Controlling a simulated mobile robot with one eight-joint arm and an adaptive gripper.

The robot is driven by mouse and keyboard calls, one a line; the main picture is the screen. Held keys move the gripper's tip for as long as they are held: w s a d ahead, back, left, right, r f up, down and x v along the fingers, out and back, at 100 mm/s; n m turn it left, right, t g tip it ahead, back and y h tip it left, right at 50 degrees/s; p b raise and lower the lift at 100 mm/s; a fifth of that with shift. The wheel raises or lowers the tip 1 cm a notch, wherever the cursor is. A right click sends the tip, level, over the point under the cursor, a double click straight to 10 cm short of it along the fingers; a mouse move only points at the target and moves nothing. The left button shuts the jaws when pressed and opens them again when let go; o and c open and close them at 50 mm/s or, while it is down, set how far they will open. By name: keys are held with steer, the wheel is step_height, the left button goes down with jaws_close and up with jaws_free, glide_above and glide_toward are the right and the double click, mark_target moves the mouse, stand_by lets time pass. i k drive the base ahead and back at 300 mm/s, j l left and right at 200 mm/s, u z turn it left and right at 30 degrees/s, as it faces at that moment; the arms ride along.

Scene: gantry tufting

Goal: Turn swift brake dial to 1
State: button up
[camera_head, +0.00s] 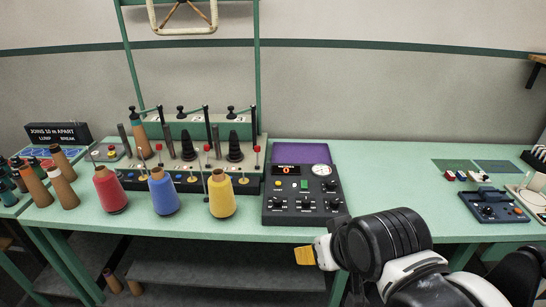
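A dark control panel (290,219) stands on the green bench right of the yarn cones. It has a row of dials with white markings: a left dial (277,205), a middle dial (306,204) and a right dial (334,204). A second dial (487,210) sits on a dark blue box at the right. The labels are too small to read, so I cannot tell which is the swift brake dial or its setting. My gripper (306,256) is in front of the bench edge, below the panel, touching no dial. One yellow fingertip shows; its opening is hidden.
Red (110,190), blue (163,191) and yellow (221,195) yarn cones stand along the bench front, left of the panel. A green frame (257,70) with spindles rises behind them.

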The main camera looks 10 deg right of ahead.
mark_target(330, 185)
steer(key=i+l+z, duration=0.1)
steer(key=i+z, duration=0.15)
steer(key=i, duration=0.2)
steer(key=i+z, duration=0.3)
steer(key=i+l, duration=0.05)
steer(key=i, duration=0.1)
